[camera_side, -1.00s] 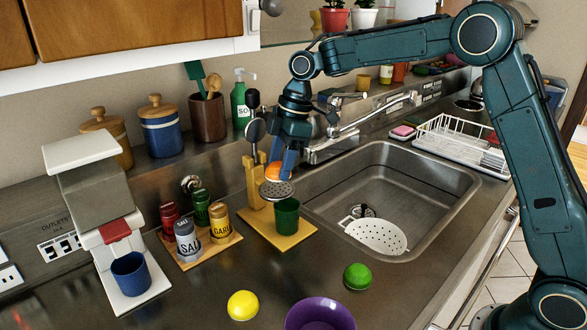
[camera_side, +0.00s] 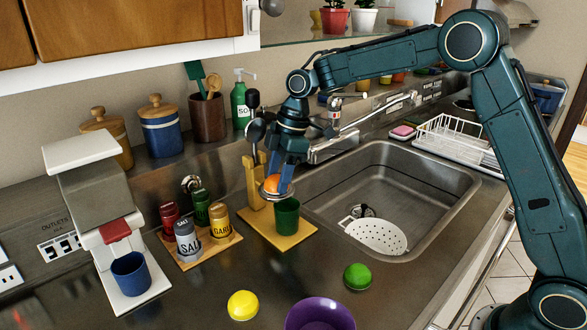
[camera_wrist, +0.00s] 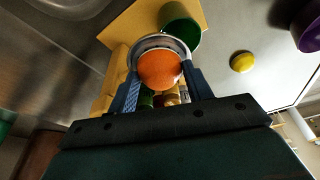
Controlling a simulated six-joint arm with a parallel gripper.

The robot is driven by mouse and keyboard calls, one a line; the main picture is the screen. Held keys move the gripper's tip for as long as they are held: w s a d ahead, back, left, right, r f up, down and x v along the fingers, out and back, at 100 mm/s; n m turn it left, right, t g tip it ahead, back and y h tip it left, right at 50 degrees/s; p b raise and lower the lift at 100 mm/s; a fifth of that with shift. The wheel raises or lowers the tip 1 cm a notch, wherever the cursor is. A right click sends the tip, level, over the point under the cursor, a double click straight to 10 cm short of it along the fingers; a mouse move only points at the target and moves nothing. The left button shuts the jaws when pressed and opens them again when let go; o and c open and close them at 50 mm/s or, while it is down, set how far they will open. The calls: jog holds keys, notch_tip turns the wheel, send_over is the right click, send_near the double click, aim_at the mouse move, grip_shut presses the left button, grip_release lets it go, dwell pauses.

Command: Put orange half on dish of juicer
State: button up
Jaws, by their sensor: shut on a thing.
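My gripper (camera_side: 282,183) is shut on the orange half (camera_side: 274,185), which also shows between the fingers in the wrist view (camera_wrist: 160,70). The juicer (camera_side: 252,183) has a yellow wooden post and base, with a dark lever at its top. Its round metal dish (camera_wrist: 176,42) surrounds the far side of the orange half in the wrist view. In the side view the orange half is down at the dish's level and hides most of it. I cannot tell whether the two touch. A green cup (camera_side: 286,216) stands on the juicer's base, beside and below the dish.
Seasoning jars (camera_side: 188,240) stand on a board to the left, beside a white coffee machine (camera_side: 112,255). The sink (camera_side: 400,185) is to the right. A yellow lemon (camera_side: 242,305), a green lime (camera_side: 357,276) and a purple bowl (camera_side: 320,315) are in front.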

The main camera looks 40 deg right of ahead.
jog(key=o, duration=1)
jog(key=shift+f, duration=0.1)
jog(key=shift+c, duration=0.2)
jog(key=v, duration=1.2)
jog(key=shift+s, duration=0.15)
